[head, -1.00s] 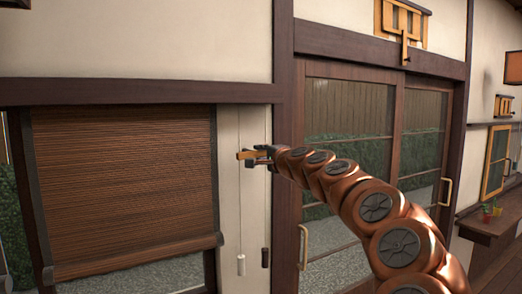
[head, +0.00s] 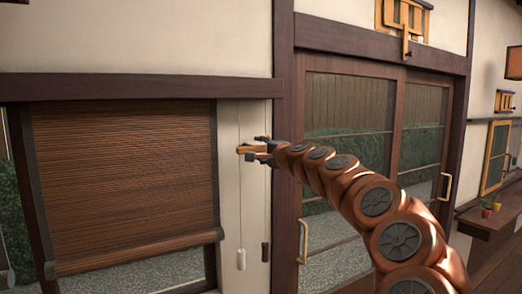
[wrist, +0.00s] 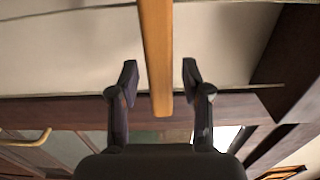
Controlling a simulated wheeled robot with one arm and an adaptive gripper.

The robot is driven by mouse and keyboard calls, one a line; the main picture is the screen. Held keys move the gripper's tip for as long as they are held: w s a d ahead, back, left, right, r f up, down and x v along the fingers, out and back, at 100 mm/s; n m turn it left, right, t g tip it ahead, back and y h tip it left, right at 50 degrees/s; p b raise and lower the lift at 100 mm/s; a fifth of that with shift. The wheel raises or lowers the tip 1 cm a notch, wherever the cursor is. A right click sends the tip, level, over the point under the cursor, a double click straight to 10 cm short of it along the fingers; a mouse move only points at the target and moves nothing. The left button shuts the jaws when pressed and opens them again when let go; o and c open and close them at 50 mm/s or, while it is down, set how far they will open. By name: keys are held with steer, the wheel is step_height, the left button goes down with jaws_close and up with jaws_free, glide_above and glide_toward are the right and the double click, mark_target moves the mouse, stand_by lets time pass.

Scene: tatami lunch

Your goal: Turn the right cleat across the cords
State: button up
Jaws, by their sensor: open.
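A wooden cleat bar (head: 249,149) lies level on the pale wall strip right of the blind, crossing the line of the left cord (head: 239,200). It fills the upper middle of the wrist view (wrist: 155,55). My gripper (head: 265,149) is open at the bar's right end. In the wrist view my two fingers (wrist: 160,75) stand apart on either side of the bar, with a gap on each side. A white tassel (head: 241,259) and a dark tassel (head: 265,251) hang below. My gripper partly hides the right cord (head: 266,195).
The brown woven blind (head: 125,180) hangs left of the strip. A dark post (head: 285,200) and sliding glass doors with a door handle (head: 303,242) stand to the right. A wooden fixture (head: 405,20) is above the doors.

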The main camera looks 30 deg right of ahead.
steer(key=s+a, duration=0.1)
steer(key=s, duration=1.1)
stand_by(0.7)
